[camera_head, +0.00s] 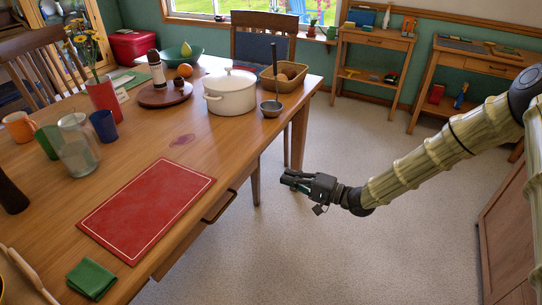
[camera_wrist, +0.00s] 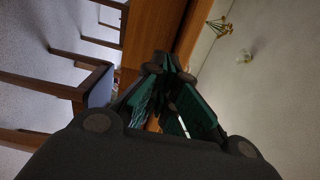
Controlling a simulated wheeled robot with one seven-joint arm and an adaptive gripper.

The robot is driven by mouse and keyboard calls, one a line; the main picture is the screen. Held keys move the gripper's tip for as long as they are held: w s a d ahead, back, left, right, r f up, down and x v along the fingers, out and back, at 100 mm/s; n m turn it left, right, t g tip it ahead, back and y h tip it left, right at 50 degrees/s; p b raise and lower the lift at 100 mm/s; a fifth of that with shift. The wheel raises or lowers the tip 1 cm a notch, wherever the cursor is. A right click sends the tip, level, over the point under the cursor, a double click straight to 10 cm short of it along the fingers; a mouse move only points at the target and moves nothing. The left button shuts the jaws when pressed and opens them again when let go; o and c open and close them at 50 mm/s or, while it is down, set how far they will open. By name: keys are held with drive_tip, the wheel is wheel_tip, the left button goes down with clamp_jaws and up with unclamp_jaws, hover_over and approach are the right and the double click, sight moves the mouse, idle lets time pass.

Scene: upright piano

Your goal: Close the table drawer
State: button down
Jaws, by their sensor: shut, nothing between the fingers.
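The wooden table (camera_head: 150,190) fills the left of the head view. Its drawer (camera_head: 187,238) is in the long side facing right, with a dark bar handle (camera_head: 219,207). I cannot tell exactly how far the drawer stands out from the table. My gripper (camera_head: 287,180) is shut and empty, to the right of the table and apart from the handle, beyond it toward the far table leg. In the wrist view the fingers of my gripper (camera_wrist: 168,65) come together, with a brown wooden surface (camera_wrist: 150,30) behind them. The handle cannot be made out there.
A red placemat (camera_head: 147,208), a white pot (camera_head: 230,92), a ladle (camera_head: 271,108) and a basket (camera_head: 284,77) lie on the table. A chair (camera_head: 262,40) stands at its far end. Carpet floor (camera_head: 320,250) is clear right of the table. A side table (camera_head: 375,42) stands behind.

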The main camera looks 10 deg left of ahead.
sight(255, 164)
drive_tip(key=x, duration=0.8)
drive_tip(key=b+x, duration=0.1)
drive_tip(key=x, duration=0.4)
drive_tip(key=shift+w+d, duration=0.2)
drive_tip(key=shift+w, duration=0.15)
drive_tip(key=shift+t, duration=0.3)
